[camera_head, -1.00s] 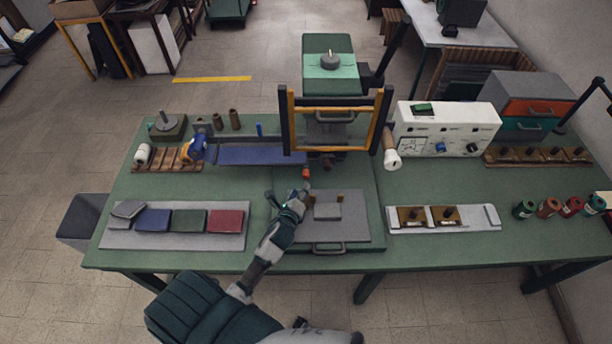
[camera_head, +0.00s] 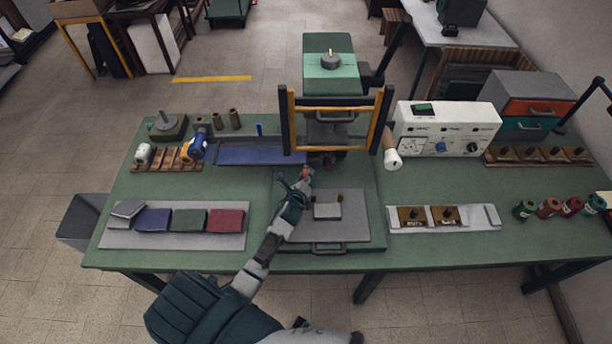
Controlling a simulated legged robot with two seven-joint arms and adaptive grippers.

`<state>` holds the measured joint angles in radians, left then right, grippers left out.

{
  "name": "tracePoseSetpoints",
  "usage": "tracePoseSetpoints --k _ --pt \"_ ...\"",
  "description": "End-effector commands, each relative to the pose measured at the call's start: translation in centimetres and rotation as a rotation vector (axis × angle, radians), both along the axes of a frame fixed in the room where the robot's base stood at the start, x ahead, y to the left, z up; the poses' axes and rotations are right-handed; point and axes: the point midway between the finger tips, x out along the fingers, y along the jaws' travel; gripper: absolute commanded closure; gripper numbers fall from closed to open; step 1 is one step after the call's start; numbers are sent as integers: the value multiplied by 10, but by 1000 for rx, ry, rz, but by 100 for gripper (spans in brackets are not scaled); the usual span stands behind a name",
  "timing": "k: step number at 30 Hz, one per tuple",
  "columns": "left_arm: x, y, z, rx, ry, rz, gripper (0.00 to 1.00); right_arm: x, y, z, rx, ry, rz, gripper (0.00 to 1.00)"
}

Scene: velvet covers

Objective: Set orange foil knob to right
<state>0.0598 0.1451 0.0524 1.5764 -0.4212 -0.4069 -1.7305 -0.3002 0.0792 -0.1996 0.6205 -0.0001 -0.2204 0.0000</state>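The small orange foil knob (camera_head: 306,173) sits at the front of the press, below its black and yellow frame (camera_head: 337,150). My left arm reaches up from the bottom of the view. Its gripper (camera_head: 300,181) is right at the knob and partly covers it. The fingers are too small and dark to tell if they are open or shut, or if they touch the knob. Which way the knob is set cannot be made out. My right gripper is not in view.
A grey plate with a small block (camera_head: 327,211) lies right of my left forearm. A tray (camera_head: 120,238) of coloured cover pieces lies to the left. A blue trough (camera_head: 262,154) is behind left. A white control box (camera_head: 445,128) stands at right.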

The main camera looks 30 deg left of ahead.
Motion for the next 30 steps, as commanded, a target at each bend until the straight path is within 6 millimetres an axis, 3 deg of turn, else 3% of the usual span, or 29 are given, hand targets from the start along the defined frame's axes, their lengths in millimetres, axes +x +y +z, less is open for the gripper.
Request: tracePoseSetpoints --k 8,14,20,30 --pt "-1 1 -2 0 4 2 100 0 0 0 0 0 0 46" --pt "8 -13 -2 -1 2 1 100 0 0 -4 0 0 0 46" --pt "33 -53 -4 -4 2 -1 100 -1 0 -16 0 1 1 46" --pt "84 -139 -6 -1 3 -1 100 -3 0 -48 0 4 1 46"
